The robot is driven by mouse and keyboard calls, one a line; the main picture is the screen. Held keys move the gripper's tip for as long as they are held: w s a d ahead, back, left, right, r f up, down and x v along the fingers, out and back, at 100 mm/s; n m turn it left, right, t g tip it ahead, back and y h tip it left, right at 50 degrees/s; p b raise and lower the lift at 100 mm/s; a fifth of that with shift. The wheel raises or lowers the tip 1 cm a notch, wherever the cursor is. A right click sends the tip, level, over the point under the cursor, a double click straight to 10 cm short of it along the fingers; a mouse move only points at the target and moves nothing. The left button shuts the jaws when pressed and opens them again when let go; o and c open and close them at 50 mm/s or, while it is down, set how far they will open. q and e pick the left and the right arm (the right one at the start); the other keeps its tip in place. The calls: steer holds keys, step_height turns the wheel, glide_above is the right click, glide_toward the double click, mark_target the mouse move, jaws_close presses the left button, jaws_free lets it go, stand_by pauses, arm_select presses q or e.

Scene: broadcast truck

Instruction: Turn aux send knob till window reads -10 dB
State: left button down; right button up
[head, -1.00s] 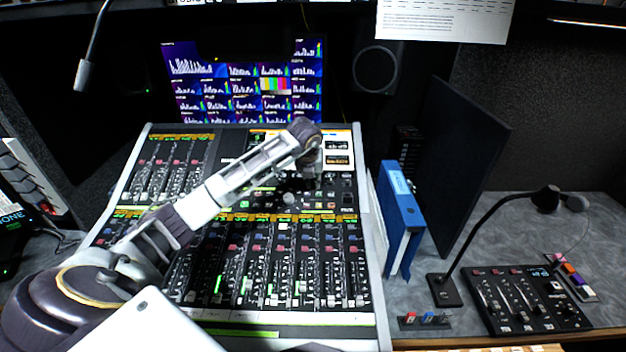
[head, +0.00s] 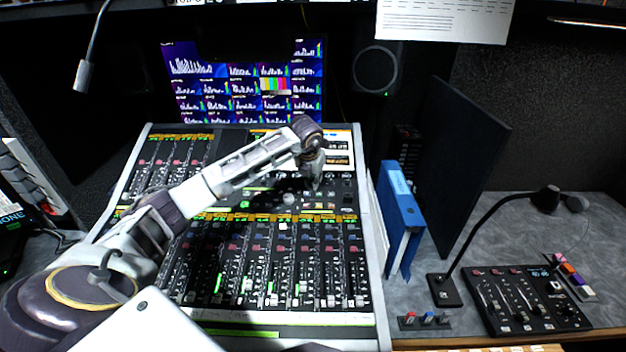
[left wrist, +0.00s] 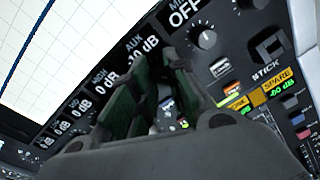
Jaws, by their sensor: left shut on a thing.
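The mixing console (head: 378,270) fills the middle of the head view, and my left arm reaches across it. My left gripper (head: 314,184) points down at the upper right of the console. In the left wrist view its dark green fingers (left wrist: 150,95) are closed around the aux send knob, which they mostly hide. The AUX window (left wrist: 140,43) shows just above the fingers. Its reading ends in "0 dB"; the front of the number is partly covered and I cannot read it surely. My right gripper is not in view.
Beside the AUX window are other readouts at 0 dB and an OFF window (left wrist: 186,14). A grey knob (left wrist: 203,38) and buttons sit to the right of the fingers. A blue binder (head: 402,215) stands right of the console, near a gooseneck microphone (head: 500,205).

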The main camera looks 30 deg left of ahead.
arm_select(q)
steer(key=shift+m, duration=1)
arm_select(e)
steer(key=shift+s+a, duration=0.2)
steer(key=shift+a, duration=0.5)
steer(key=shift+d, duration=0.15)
arm_select(q)
steer(key=c, duration=1.4)
jaws_free()
steer(key=shift+o, duration=0.2)
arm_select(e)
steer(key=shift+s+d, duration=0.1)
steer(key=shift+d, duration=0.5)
arm_select(q)
steer(key=v, duration=1.2)
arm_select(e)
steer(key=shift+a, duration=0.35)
